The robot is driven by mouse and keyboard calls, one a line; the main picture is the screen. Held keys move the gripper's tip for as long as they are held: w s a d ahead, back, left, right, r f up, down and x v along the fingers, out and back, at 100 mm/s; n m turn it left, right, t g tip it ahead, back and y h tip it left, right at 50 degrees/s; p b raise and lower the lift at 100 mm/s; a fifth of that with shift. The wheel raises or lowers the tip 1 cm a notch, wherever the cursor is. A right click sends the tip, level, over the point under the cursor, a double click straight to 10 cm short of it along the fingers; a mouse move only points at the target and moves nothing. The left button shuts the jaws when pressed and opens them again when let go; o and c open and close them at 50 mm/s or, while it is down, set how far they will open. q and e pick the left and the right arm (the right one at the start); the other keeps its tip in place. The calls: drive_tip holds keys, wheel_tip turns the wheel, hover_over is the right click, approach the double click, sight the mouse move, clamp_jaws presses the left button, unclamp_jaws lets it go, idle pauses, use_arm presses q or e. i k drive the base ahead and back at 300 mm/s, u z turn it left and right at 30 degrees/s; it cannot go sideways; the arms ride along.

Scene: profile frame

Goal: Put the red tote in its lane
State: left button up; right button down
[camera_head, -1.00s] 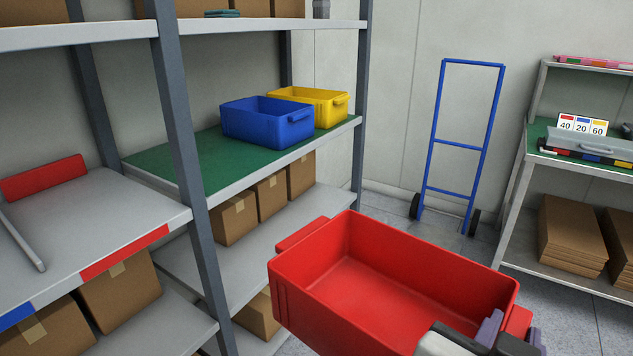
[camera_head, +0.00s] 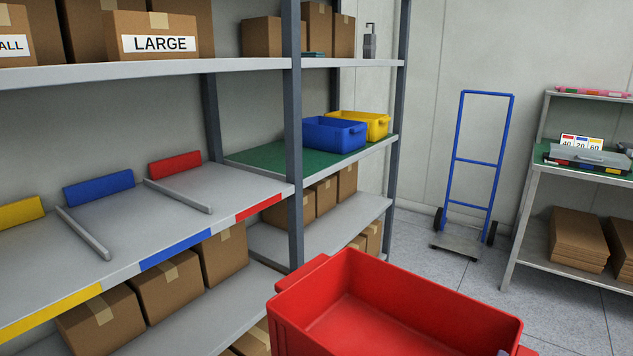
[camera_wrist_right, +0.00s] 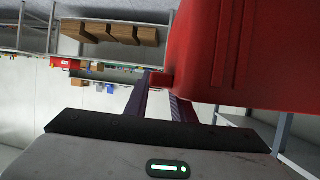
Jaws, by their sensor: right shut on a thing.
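The red tote (camera_head: 300,315) is empty and held up in front of me, at the bottom of the head view; its lower part is cut off. In the right wrist view the tote (camera_wrist_right: 235,50) fills the upper right, and my right gripper (camera_wrist_right: 163,92) is shut on its end handle. The red lane on the left shelf has a red back plate (camera_head: 174,165) and a red front strip (camera_head: 262,203). The lane is empty, with a grey divider (camera_head: 178,196) on its left. The tote is right of and nearer than the lane. My left gripper is not in view.
A shelf post (camera_head: 293,130) stands at the lane's right end. Beyond it, a blue tote (camera_head: 334,134) and a yellow tote (camera_head: 372,125) sit on a green mat (camera_head: 270,157). Blue and yellow lanes lie left, empty. An upper shelf (camera_head: 150,72) hangs over the lanes.

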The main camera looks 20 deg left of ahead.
sight(223, 189)
drive_tip(key=u, duration=1.45)
